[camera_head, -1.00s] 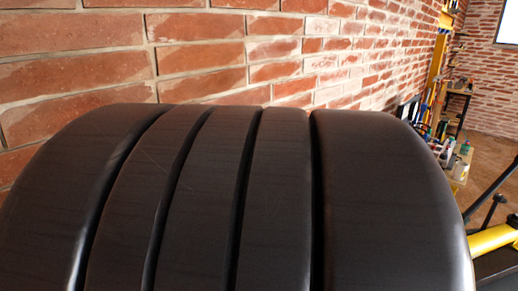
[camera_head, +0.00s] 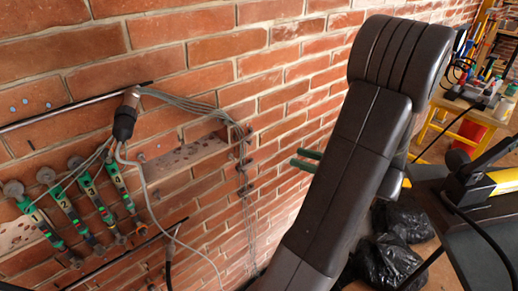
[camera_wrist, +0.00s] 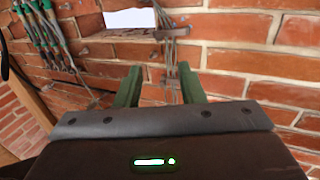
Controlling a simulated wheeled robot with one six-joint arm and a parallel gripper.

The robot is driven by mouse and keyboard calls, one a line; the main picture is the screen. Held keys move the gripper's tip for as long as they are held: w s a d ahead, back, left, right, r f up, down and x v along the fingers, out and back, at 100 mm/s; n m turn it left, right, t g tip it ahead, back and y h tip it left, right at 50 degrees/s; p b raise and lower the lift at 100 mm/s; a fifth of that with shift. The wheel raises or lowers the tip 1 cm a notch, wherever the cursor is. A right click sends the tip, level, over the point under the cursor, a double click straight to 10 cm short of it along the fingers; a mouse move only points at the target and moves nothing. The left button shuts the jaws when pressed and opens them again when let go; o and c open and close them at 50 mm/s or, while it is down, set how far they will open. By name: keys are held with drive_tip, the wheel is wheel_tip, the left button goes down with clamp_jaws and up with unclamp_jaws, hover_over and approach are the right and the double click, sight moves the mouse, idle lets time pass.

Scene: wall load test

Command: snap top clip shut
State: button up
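My gripper (camera_head: 305,160) is at the wall, right of a hanging bundle of thin grey cables (camera_head: 222,108). In the wrist view its two green fingers (camera_wrist: 160,86) stand apart with nothing seen held between them. Small dark clips sit along the cable bundle on the brick wall; the uppermost one I make out is the top clip (camera_head: 247,132). Lower clips (camera_head: 245,163) follow below it. The fingers are to the right of the clips and apart from them in the head view. Whether the top clip is open or shut is too small to tell.
Several green-and-black tools (camera_head: 75,218) hang at the left with wires. A dark connector (camera_head: 125,115) and dark rods (camera_head: 75,107) are on the wall. Black bags (camera_head: 395,255) lie on the floor. A yellow bench (camera_head: 462,110) stands at the right.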

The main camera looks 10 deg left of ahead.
sight(252, 143)
drive_tip(key=p+x, duration=0.1)
drive_tip(key=x, duration=1.2)
drive_tip(key=shift+a, duration=0.2)
clamp_jaws()
drive_tip(key=shift+s+a, duration=0.1)
